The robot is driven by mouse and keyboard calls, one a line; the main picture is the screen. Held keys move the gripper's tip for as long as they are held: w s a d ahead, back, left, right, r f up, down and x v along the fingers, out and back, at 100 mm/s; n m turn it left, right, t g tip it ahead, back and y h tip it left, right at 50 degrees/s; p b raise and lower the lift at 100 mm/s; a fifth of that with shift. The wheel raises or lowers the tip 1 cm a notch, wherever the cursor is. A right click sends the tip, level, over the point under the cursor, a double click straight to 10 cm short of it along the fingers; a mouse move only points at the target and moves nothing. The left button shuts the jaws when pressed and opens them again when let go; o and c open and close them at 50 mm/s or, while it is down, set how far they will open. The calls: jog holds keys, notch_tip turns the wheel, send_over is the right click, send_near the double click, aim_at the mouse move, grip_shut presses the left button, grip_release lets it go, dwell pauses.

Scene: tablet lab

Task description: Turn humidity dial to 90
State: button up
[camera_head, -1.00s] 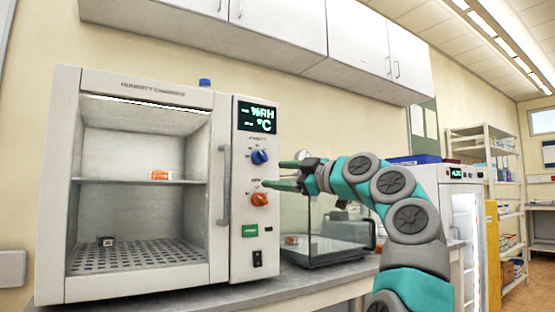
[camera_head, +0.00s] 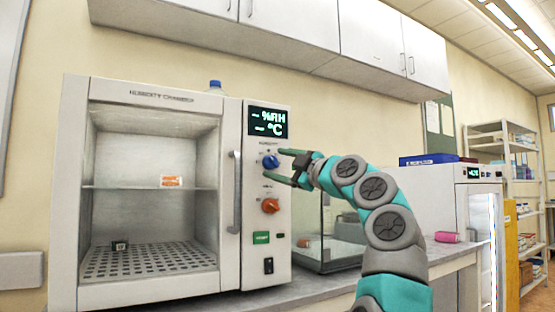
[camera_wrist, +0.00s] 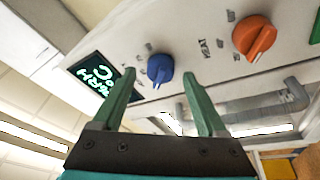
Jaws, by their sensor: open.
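The humidity chamber (camera_head: 150,97) stands on the bench at the left, its control panel on its right side. The orange dial (camera_head: 270,206) is below the blue one. My gripper (camera_head: 281,166) is open at the panel, its green fingers pointing at the blue dial. In the wrist view the blue dial (camera_wrist: 160,69) shows between and beyond the fingertips, nearer the left one; I cannot tell whether a finger touches it. The orange dial (camera_wrist: 254,38) is to the right.
The chamber's door handle (camera_head: 235,190) stands out left of the panel. Below the dials are a green button (camera_head: 261,238) and a black switch (camera_head: 268,265). A glass-sided box (camera_head: 325,255) is right of the chamber, beneath my arm. Wall cabinets (camera_head: 290,30) hang above.

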jog(key=shift+w+a, duration=0.3)
grip_shut()
dwell(0.6)
